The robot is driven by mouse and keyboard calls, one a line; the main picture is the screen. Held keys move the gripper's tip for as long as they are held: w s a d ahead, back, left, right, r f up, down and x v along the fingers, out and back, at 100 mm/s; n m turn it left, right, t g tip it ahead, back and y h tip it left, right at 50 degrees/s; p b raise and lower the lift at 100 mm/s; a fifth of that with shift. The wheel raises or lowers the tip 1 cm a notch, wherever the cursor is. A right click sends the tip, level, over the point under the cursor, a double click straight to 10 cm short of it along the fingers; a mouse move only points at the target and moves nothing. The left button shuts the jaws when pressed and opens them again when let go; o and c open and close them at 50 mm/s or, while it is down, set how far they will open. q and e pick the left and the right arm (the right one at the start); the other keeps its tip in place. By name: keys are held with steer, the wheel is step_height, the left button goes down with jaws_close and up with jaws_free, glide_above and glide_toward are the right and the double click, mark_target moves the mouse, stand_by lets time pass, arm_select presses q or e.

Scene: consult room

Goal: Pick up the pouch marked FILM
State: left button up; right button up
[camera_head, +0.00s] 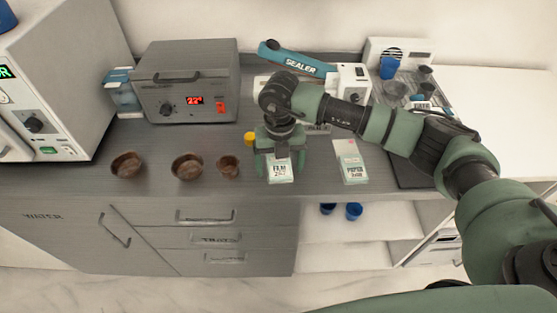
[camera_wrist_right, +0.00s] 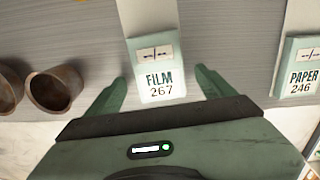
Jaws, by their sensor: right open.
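The pouch marked FILM (camera_head: 280,172) lies on the grey counter near its front edge. In the right wrist view the FILM pouch (camera_wrist_right: 156,72) is pale green and white, with its label and "267" readable. My right gripper (camera_head: 271,168) is over it, pointing down. Its two fingers (camera_wrist_right: 163,88) are apart, one to each side of the pouch, with a gap on both sides. Whether the fingertips reach the counter is unclear. My left gripper does not show.
A similar pouch marked PAPER (camera_head: 351,168) lies to the right. A small brown cup (camera_head: 228,167) stands close on the left, with two brown bowls further left. A teal sealer (camera_head: 297,59) and a grey heater box (camera_head: 186,83) stand behind. Bare counter separates the pouches.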

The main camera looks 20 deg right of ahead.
steer(key=shift+f, duration=0.1)
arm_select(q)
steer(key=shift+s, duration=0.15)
arm_select(e)
steer(key=c, duration=1.4)
